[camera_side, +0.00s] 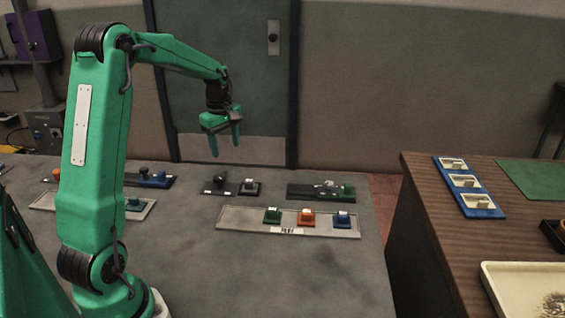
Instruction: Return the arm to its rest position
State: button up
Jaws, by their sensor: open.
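My gripper (226,144) hangs from the end of my green arm, pointing down with its two fingers apart. It is open, and nothing shows between the fingers. It is in the air above the far part of the grey table (230,280), in front of the door. It touches nothing that I can see.
A long tray (250,221) holds a green block (272,215), an orange block (306,217) and a blue block (342,219). Dark fixtures (310,191) stand behind it. A wooden desk (440,235) on the right bears a blue rack (481,206) and a cream tray (500,290). The table's front is clear.

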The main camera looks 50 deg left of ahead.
jog(key=s+d+r+m+t, duration=0.1)
jog(key=s+d+r+m, duration=0.3)
jog(key=d, duration=0.3)
jog(key=s+d+r+m+t, duration=0.1)
jog(key=s+d+r+m, duration=0.15)
jog(key=d+m, duration=0.35)
jog(key=s+d+r+m+t, duration=0.1)
jog(key=s+d+r+m, duration=0.3)
jog(key=d, duration=0.4)
jog(key=s+d+f+m+t, duration=0.1)
jog(key=s+d+f+m, duration=0.1)
jog(key=s+d+m, duration=0.2)
jog(key=s+m, duration=0.1)
jog(key=s, duration=0.2)
jog(key=shift+s+d+f+m+t+h, duration=0.15)
jog(key=shift+s+d+m+t+h, duration=0.15)
jog(key=shift+d+t, duration=0.1)
